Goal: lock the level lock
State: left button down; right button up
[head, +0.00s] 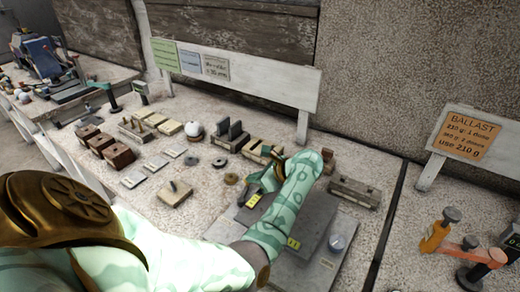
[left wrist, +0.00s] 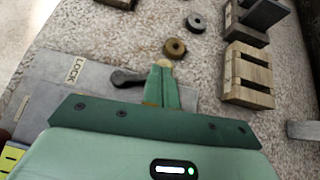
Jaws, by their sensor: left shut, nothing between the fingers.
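The level lock shows in the left wrist view as a dark lever (left wrist: 128,78) with a rounded end, lying on a grey plate (left wrist: 110,68). A "LOCK" label (left wrist: 76,70) is on the plate, left of the lever. My left gripper (left wrist: 163,72) is shut and empty, with its green fingers right beside the lever's right side. I cannot tell whether they touch it. In the head view my left gripper (head: 262,183) is over the left edge of the grey device (head: 305,215), and my forearm hides part of it. My right gripper is not in view.
A round pale knob (head: 338,242) is on the device's right part. Ring weights (left wrist: 175,47) and wooden slotted blocks (left wrist: 248,75) lie beyond the fingers. A "BALLAST" sign (head: 466,134) stands at far right.

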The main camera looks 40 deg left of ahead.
pick_arm(q)
jog(key=shift+w+a+f+n+g+b, duration=0.1)
jog(key=shift+a+f+n+g+b, duration=0.2)
jog(key=shift+n+g+b, duration=0.1)
jog(key=shift+a+n+g+b, duration=0.25)
jog(key=shift+n+g+b, duration=0.05)
jog(key=shift+n, duration=0.1)
jog(key=shift+s+a+n+g+h+b, duration=0.25)
jog(key=shift+a+n+g+h+b, duration=0.5)
jog(key=shift+n+g+b, duration=0.35)
jog(key=shift+s+n+b, duration=0.1)
jog(key=shift+n+b, duration=0.2)
jog(key=shift+s+a+r+b, duration=0.1)
jog(key=shift+s+a+b, duration=0.15)
jog(key=shift+a+b, duration=0.15)
jog(key=shift+s+a+r+b, duration=0.1)
jog(key=shift+s+a+b, duration=0.45)
jog(key=shift+a, duration=0.1)
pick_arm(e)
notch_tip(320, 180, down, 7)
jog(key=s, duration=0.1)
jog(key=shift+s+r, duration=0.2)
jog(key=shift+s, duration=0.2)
pick_arm(q)
jog(key=shift+s+a, duration=0.1)
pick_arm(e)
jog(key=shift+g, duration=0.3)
